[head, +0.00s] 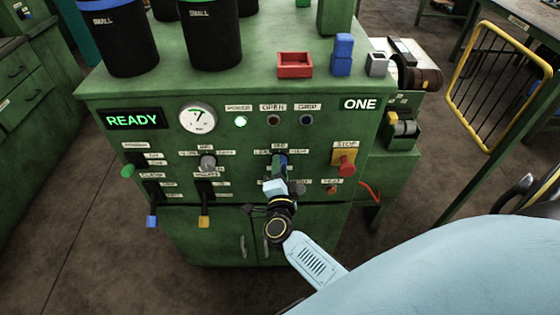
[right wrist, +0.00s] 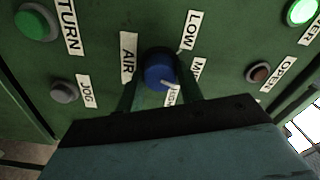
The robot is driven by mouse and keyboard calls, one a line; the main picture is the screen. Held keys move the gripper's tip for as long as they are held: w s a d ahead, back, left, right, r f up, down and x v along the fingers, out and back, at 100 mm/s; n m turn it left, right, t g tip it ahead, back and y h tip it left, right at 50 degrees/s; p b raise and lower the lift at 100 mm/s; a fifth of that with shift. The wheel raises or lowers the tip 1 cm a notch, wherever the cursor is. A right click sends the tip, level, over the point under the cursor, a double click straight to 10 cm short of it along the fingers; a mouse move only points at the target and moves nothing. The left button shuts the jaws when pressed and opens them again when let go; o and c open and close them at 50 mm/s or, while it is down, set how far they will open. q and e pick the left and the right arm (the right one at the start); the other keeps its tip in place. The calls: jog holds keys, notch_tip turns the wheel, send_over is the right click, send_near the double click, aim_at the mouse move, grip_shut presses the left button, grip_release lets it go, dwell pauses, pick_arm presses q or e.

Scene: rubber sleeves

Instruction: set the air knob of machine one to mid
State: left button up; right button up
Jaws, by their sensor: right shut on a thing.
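Machine one's blue air knob (right wrist: 157,73) is in the middle of the right wrist view, beside the AIR label. My right gripper (right wrist: 160,87) is shut on the knob, a finger on each side. In the head view the right gripper (head: 279,172) reaches the panel below the gauge and lamps and mostly covers the knob. My left gripper is not in view.
A grey knob (head: 208,162) is left of the gripper, and a red stop button (head: 345,168) on a yellow base is to its right. Levers with green, blue and yellow ends stick out at the lower left. Black bins (head: 210,35) and a red tray (head: 295,66) stand on top.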

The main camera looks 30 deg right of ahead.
jog(key=shift+n+p, duration=1.1)
jog(key=shift+n, duration=0.5)
jog(key=o, duration=1)
jog(key=v, duration=1.3)
jog(key=shift+s+a, duration=0.1)
jog(key=shift+s, duration=0.15)
